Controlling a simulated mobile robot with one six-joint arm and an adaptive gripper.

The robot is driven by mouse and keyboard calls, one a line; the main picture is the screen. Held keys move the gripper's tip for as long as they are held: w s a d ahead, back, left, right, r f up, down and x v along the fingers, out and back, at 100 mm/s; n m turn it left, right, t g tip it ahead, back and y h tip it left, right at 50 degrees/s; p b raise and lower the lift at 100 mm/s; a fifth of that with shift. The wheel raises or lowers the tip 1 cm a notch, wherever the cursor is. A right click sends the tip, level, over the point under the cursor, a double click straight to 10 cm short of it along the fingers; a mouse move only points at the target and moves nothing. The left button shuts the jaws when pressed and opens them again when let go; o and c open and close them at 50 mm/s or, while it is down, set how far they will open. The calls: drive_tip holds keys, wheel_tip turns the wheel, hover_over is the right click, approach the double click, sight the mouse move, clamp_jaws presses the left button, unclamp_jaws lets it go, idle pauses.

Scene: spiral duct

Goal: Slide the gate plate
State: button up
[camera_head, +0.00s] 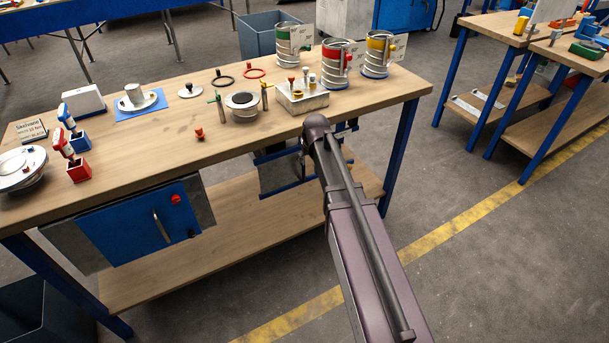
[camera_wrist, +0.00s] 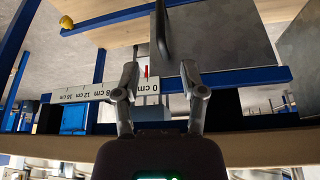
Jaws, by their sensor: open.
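The gate plate (camera_wrist: 225,40) is a flat grey sheet in the wrist view, beside blue rails (camera_wrist: 245,77). A dark upright tab (camera_wrist: 161,38) stands at its left edge. In the head view the grey plate (camera_head: 280,175) hangs under the tabletop, partly behind my arm. A white centimetre scale (camera_wrist: 100,92) lies along the near rail, with a red mark (camera_wrist: 147,72) near its 0 end. My gripper (camera_wrist: 159,72) is open, with one finger on each side of the red mark and the tab beyond the fingertips. I cannot tell whether it touches anything.
The wooden workbench (camera_head: 150,143) carries cans, rings and small fittings. A blue panel with a handle (camera_head: 140,225) hangs under its left part. The lower shelf (camera_head: 240,245) is mostly bare. A blue table leg (camera_head: 400,155) stands right of my arm's end.

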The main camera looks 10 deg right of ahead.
sight(304, 172)
drive_tip(key=shift+b+x, duration=6.15)
drive_tip(key=shift+x, duration=0.6)
drive_tip(key=shift+f, duration=0.1)
drive_tip(key=shift+s, duration=0.1)
clamp_jaws()
